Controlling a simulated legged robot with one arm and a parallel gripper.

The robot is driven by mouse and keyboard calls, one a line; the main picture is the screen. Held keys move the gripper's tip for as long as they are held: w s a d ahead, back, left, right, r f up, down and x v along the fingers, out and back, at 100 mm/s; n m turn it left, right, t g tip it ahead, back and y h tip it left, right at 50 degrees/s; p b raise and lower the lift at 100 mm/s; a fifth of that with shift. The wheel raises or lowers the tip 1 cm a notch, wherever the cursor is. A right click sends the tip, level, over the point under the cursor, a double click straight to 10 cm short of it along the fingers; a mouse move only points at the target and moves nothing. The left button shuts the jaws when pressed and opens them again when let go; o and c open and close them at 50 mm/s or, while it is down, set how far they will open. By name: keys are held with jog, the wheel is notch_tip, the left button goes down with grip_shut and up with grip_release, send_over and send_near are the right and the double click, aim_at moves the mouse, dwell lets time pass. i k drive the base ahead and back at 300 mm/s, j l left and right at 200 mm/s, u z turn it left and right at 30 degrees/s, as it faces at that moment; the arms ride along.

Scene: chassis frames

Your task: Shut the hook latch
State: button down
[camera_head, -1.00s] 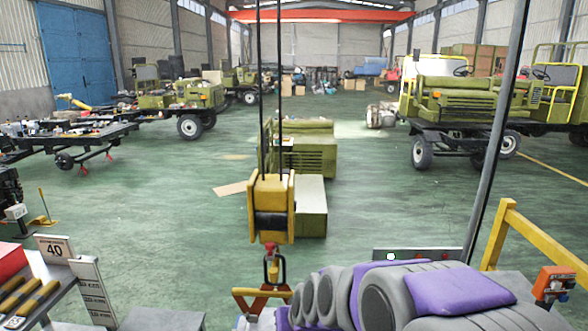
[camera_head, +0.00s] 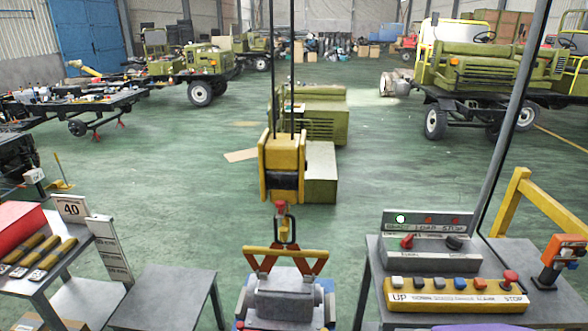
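The crane hook (camera_head: 287,228) hangs in the middle of the camera_head view, below a yellow pulley block (camera_head: 283,160) on dark cables. A small red part (camera_head: 281,207) sits at the top of the hook; whether this is the latch, and whether it is open, is too small to tell. The hook reaches down to the yellow bar (camera_head: 262,250) of an orange lifting bracket on a grey machine part (camera_head: 282,296). I cannot tell whether the hook is around the bar or in front of it. My gripper is not in view.
A control console (camera_head: 455,290) with buttons, levers and a red stop knob stands at right. An orange joystick box (camera_head: 560,258) and yellow rail are beside it. A grey table (camera_head: 165,297) and tool cart (camera_head: 48,290) stand at left. Green floor behind is mostly open.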

aim_at(281, 205)
jog(key=i+j+u, duration=0.15)
jog(key=j, duration=0.25)
jog(key=i+j+u, duration=0.15)
jog(key=j, duration=0.3)
jog(key=i+j+u, duration=0.15)
jog(key=j, duration=0.25)
